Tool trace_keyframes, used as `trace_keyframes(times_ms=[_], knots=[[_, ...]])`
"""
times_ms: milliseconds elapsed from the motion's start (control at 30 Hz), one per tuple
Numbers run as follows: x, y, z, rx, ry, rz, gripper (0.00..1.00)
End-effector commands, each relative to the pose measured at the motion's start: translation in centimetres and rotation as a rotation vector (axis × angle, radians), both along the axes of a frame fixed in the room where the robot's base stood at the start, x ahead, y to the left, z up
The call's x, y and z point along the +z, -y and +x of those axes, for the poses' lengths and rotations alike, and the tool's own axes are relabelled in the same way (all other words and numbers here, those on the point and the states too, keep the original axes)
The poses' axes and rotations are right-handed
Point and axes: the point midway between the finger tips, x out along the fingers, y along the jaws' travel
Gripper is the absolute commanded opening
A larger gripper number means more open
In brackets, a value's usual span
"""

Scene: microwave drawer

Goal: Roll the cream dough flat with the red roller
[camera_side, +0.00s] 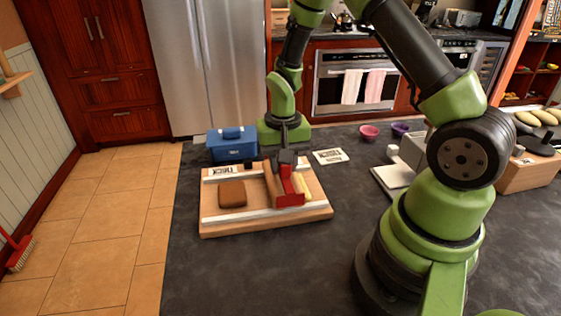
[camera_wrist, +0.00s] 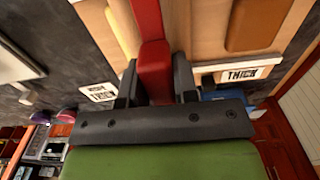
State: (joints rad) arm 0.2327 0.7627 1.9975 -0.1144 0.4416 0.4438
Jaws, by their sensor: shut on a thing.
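The red roller (camera_side: 290,190) is over the right part of a wooden board (camera_side: 266,225) with white rails. My gripper (camera_side: 287,165) is shut on the roller's red handle. In the wrist view the handle (camera_wrist: 154,65) sits between the two fingers of my gripper (camera_wrist: 154,85). The cream dough (camera_side: 304,186) lies on the board just right of the roller, partly hidden by it; a pale strip of it shows in the wrist view (camera_wrist: 122,28). I cannot tell whether the roller touches the dough.
A brown block (camera_side: 231,193) lies on the board's left part. A "THICK" label (camera_side: 222,171) is at the board's back left, and a white card (camera_side: 330,156) lies behind right. A blue box (camera_side: 232,145) stands behind. The dark counter in front is clear.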

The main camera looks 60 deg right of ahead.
Motion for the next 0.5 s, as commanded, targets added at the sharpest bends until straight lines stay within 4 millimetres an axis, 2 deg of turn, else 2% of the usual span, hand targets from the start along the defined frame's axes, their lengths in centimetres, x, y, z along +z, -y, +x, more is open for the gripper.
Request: trace_keyframes(times_ms=[500], knots=[[0.02, 0.72, -0.71, 0.0, 0.0, 0.0, 0.04]])
